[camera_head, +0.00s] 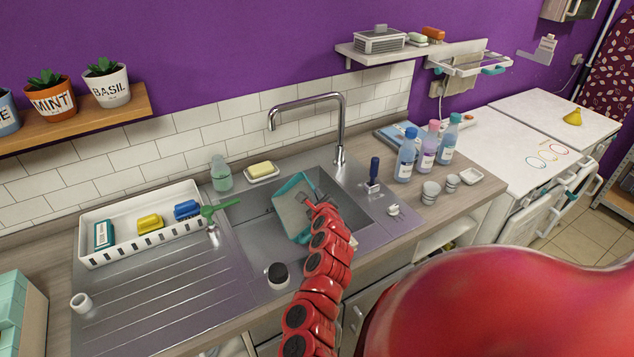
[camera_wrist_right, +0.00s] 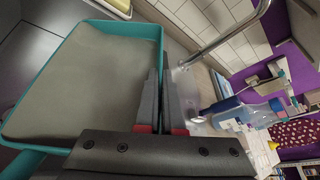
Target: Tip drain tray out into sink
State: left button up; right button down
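The drain tray (camera_head: 292,207) is a teal, shallow tray with a greyish inside, tilted over the sink basin (camera_head: 256,233) in the head view. My right gripper (camera_head: 322,197) is at its right edge. In the right wrist view the tray (camera_wrist_right: 85,85) fills the left side, and the two dark fingers of my right gripper (camera_wrist_right: 163,105) are close together with the tray's wall between them. I cannot tell whether the grey inside is liquid or the bare bottom. The tray's lower part and the sink below it are partly hidden. My left gripper is not in view.
The faucet (camera_head: 341,130) stands behind the basin. A white rack (camera_head: 100,255) with sponges is on the left drainer. A soap dish (camera_head: 262,173) and a soap bottle (camera_head: 220,174) sit behind the sink. Several bottles (camera_head: 405,160) and small cups stand on the counter at right.

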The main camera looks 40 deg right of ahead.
jog(key=shift+r, duration=0.1)
jog(key=shift+w+a+r, duration=0.1)
jog(key=shift+a+r, duration=0.1)
jog(key=shift+a, duration=0.05)
jog(key=shift+p, duration=0.3)
jog(key=shift+w+a+r+n+h, duration=0.1)
jog(key=shift+a+r+n+h, duration=0.15)
jog(key=shift+n, duration=0.25)
jog(key=shift+p, duration=0.35)
jog(key=shift+a+r+h, duration=0.15)
jog(key=shift+h, duration=0.1)
jog(key=shift+w+a, duration=0.1)
dwell(0.4)
jog(key=shift+a+r+n+p, duration=0.2)
jog(key=shift+a+n+p, duration=0.05)
jog(key=shift+n+p, duration=0.2)
